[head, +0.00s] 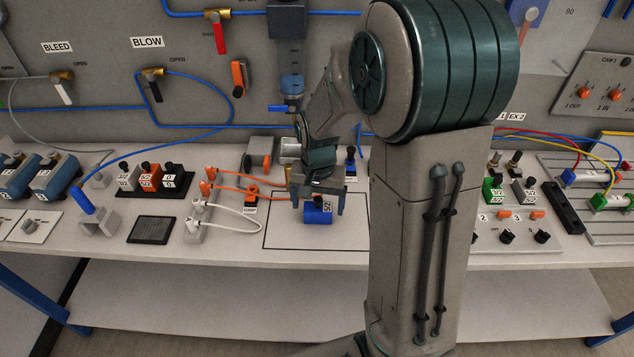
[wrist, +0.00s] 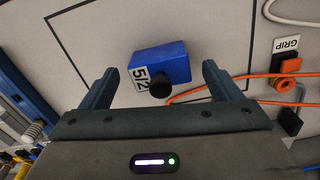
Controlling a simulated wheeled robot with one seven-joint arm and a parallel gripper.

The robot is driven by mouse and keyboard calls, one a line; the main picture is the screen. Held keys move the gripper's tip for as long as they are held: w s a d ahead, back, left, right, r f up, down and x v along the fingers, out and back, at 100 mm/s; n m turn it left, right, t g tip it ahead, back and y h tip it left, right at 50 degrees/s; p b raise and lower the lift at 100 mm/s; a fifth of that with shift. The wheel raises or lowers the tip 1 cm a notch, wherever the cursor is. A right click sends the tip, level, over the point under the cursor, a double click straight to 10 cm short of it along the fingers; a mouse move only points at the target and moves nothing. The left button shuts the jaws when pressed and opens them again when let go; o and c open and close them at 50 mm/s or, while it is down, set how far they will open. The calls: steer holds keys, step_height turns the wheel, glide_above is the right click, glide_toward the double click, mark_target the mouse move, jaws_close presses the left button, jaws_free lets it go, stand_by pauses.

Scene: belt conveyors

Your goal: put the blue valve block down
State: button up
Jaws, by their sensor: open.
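The blue valve block (head: 318,214), with a white label reading 5/2, sits on the bench inside a black outlined rectangle. In the wrist view the blue valve block (wrist: 165,65) shows its label and a black round knob on one end. My gripper (head: 318,205) is above and around it in the head view. In the wrist view my gripper (wrist: 158,82) is open, with one finger on each side of the block and a gap to both. The block appears to rest on the bench, and the exact height of the fingers is hard to tell.
Orange tubing (wrist: 225,88) runs close to the right finger in the wrist view. A part labelled GRIP (wrist: 287,62) lies beyond it. A rack of valve blocks (head: 150,180) stands to the left in the head view. The outlined area (head: 285,236) is otherwise clear.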

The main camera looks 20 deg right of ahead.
mark_target(318, 201)
step_height(318, 201, up, 11)
steer(key=shift+f, duration=0.15)
steer(key=s+r+n+t, duration=0.1)
steer(key=s+n+t, duration=0.2)
steer(key=s, duration=1.2)
steer(key=shift+a+r+n, duration=0.25)
steer(key=shift+r+n, duration=0.1)
steer(key=shift+n, duration=0.85)
